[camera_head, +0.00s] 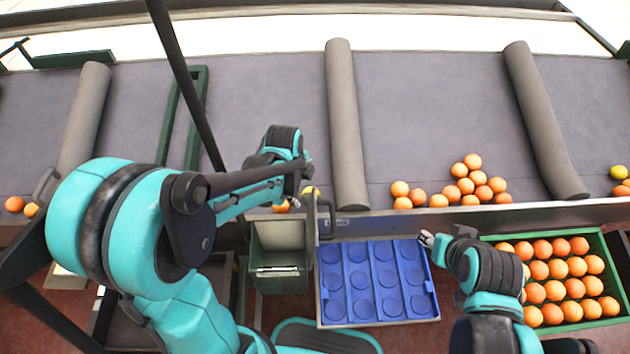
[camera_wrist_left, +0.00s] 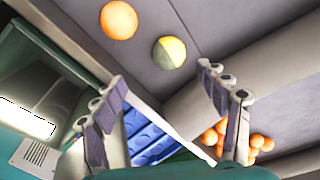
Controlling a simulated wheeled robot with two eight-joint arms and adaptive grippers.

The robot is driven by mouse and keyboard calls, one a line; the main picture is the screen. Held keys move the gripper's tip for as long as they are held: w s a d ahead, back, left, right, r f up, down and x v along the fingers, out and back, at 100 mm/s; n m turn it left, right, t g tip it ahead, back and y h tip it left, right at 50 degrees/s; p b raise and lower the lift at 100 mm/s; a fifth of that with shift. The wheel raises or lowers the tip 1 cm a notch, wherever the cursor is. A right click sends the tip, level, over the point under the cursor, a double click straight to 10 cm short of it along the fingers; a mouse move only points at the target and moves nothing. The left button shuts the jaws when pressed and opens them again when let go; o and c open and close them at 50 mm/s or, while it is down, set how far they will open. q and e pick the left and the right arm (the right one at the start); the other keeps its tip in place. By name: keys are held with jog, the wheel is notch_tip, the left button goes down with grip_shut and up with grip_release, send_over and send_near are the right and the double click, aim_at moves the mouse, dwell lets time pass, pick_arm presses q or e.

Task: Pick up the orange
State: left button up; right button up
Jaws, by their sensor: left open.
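An orange (camera_head: 281,207) lies on the grey conveyor below my left wrist, partly hidden by the arm. A yellow-green fruit (camera_head: 311,190) is beside it, mostly hidden. In the left wrist view the orange (camera_wrist_left: 118,20) and the half-yellow, half-green fruit (camera_wrist_left: 169,53) lie apart at the top. My left gripper (camera_wrist_left: 165,108) is open and empty, with both fruits beyond its fingertips. In the head view my left gripper (camera_head: 309,178) is over the front of the conveyor. My right gripper (camera_head: 430,240) is at the right edge of the blue tray; its jaws are too small to read.
The blue tray (camera_head: 376,262) with round hollows looks empty. A green crate (camera_head: 612,262) full of oranges stands at the right. Several oranges (camera_head: 466,184) are piled on the conveyor between grey rollers (camera_head: 346,125). A green bin (camera_head: 279,256) stands left of the tray.

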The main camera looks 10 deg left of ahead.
aim_at(309, 193)
pick_arm(q)
jog(key=shift+m, duration=0.8)
jog(key=x, duration=0.2)
jog(key=w+b+x, duration=0.1)
jog(key=x, duration=0.1)
jog(key=b+x, duration=0.1)
jog(key=x, duration=0.1)
jog(key=b+x, duration=0.2)
jog(key=x, duration=0.1)
jog(key=shift+w+d+f, duration=0.3)
jog(key=shift+w, duration=0.05)
jog(key=shift+r, duration=0.1)
jog(key=c, duration=1.3)
